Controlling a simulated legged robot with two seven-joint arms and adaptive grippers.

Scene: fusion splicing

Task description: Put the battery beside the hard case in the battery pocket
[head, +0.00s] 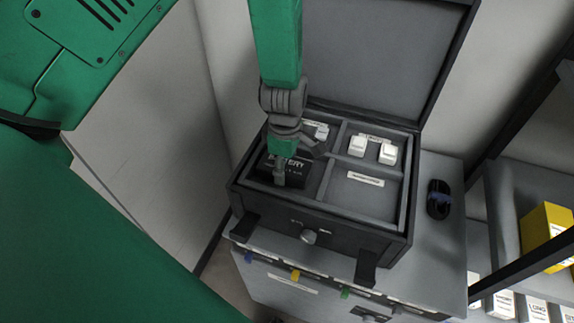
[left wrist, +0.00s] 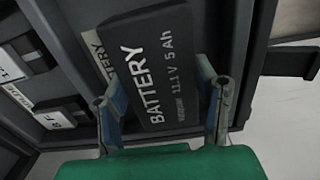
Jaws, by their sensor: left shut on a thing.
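The battery (head: 299,172) is a dark flat block with white lettering, at the front left compartment of the open hard case (head: 331,233). It also shows large in the left wrist view (left wrist: 165,75), lying a little askew over the pocket, with part of the pocket's white BATTERY label (left wrist: 99,52) beside it. My left gripper (left wrist: 165,108) is shut on the battery, one finger at each side; in the head view it reaches down from above (head: 284,165). I cannot tell whether the battery touches the pocket floor. My right gripper is not in view.
White parts (head: 387,153) sit in the back compartments; the front right compartment (head: 361,200) looks empty. The raised lid (head: 385,55) stands behind. Shelves with a yellow box (head: 548,235) stand at far right.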

